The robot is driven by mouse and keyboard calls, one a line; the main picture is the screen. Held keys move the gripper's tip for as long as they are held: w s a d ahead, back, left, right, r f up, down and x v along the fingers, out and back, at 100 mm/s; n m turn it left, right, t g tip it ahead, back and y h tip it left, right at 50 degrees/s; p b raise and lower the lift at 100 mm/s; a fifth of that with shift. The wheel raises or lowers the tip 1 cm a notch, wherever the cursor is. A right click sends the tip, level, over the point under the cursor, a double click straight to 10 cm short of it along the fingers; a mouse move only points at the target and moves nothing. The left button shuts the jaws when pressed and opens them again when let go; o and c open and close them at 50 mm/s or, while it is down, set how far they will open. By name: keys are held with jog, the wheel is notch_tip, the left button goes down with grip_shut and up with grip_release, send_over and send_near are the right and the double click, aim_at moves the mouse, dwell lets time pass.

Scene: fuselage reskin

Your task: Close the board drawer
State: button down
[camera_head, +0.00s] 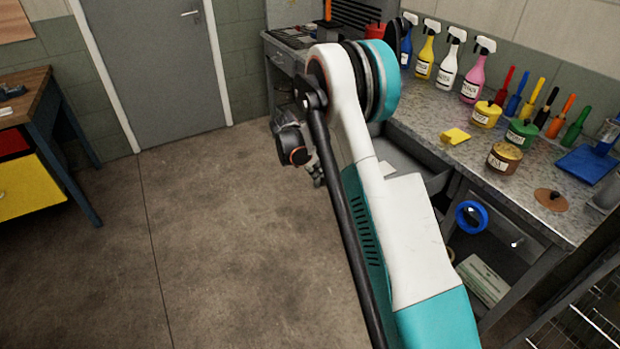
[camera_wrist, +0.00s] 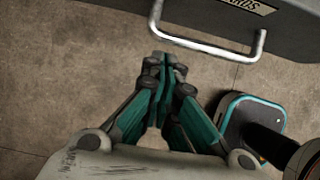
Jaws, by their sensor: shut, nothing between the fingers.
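The board drawer is grey, and its front (camera_wrist: 190,22) spans the top of the wrist view, with a label whose visible letters read "ARDS". It carries a silver bar handle (camera_wrist: 218,50). In the head view the drawer (camera_head: 408,160) stands pulled out beneath the grey worktop, partly hidden behind my arm. A pale item shows inside it. My gripper (camera_wrist: 160,60) is shut and empty, its fingertips close to the left end of the handle. I cannot tell whether they touch it. In the head view the fingertips are mostly hidden by my wrist.
Spray bottles (camera_head: 470,70), paint tins (camera_head: 504,157) and coloured tools stand on the worktop (camera_head: 440,110). Below it are a blue tape roll (camera_head: 471,216) and an open shelf. A wooden bench with a yellow drawer (camera_head: 30,185) is at left. The concrete floor (camera_head: 220,240) between is clear.

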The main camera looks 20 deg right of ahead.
jog(key=shift+d+r, duration=0.1)
jog(key=shift+d, duration=0.2)
jog(key=d, duration=0.9)
jog(key=w+d, duration=0.1)
jog(key=d, duration=0.8)
jog(key=w+d, duration=0.1)
jog(key=d, duration=0.9)
jog(key=shift+w, duration=0.15)
jog(key=shift+d, duration=0.1)
jog(key=shift+a+f, duration=0.2)
jog(key=shift+a, duration=0.4)
jog(key=a, duration=0.3)
jog(key=shift+a+f+b, duration=0.2)
jog(key=shift+f+b, duration=0.1)
jog(key=p+v, duration=0.3)
jog(key=v, duration=0.7)
jog(key=shift+p, duration=0.35)
jog(key=shift+d+r, duration=0.1)
jog(key=shift+d, duration=0.05)
